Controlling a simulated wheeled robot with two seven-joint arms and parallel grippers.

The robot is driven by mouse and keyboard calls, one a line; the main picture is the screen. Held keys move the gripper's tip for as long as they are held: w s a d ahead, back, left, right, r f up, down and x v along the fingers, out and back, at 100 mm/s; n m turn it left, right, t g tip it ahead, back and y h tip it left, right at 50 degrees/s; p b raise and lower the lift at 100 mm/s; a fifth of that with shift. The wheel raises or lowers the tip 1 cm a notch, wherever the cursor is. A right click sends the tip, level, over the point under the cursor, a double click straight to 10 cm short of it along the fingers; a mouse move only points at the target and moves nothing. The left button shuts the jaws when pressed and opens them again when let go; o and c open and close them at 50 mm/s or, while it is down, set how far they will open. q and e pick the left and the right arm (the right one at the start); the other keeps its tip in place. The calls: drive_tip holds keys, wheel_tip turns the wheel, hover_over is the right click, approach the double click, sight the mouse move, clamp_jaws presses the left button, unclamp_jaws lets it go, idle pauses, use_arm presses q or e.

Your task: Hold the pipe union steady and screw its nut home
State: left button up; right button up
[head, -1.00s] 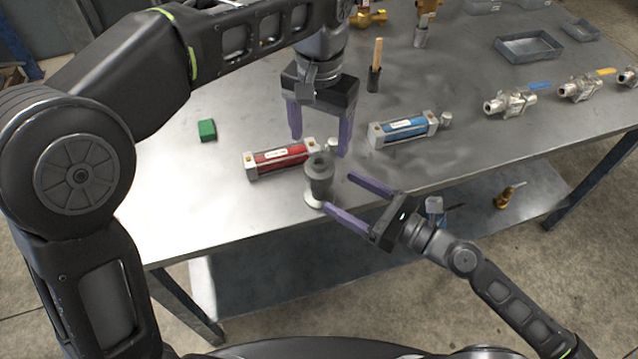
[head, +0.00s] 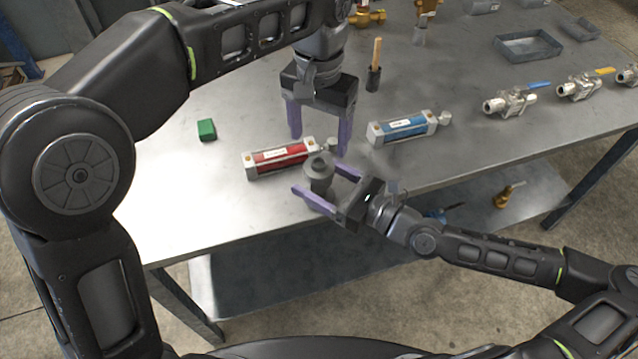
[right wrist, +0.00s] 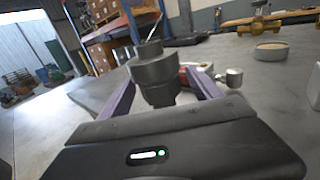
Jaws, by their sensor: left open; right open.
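The grey pipe union (head: 318,171) stands upright near the front edge of the metal table. Its wide nut shows near the top in the right wrist view (right wrist: 155,70). My right gripper (head: 317,178) is open, low at the union, with one purple finger on each side of it. I cannot tell whether the fingers touch it. My left gripper (head: 319,142) is open and empty, pointing down just behind and above the union. The union's base is partly hidden by the right gripper.
A red cylinder (head: 283,158) lies close behind the union, a blue one (head: 402,129) to the right. A green block (head: 207,130) sits at left. Several valves and a grey tray (head: 528,47) stand farther back. The table's front left is clear.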

drive_tip(key=shift+c, duration=0.4)
clamp_jaws()
idle(0.4)
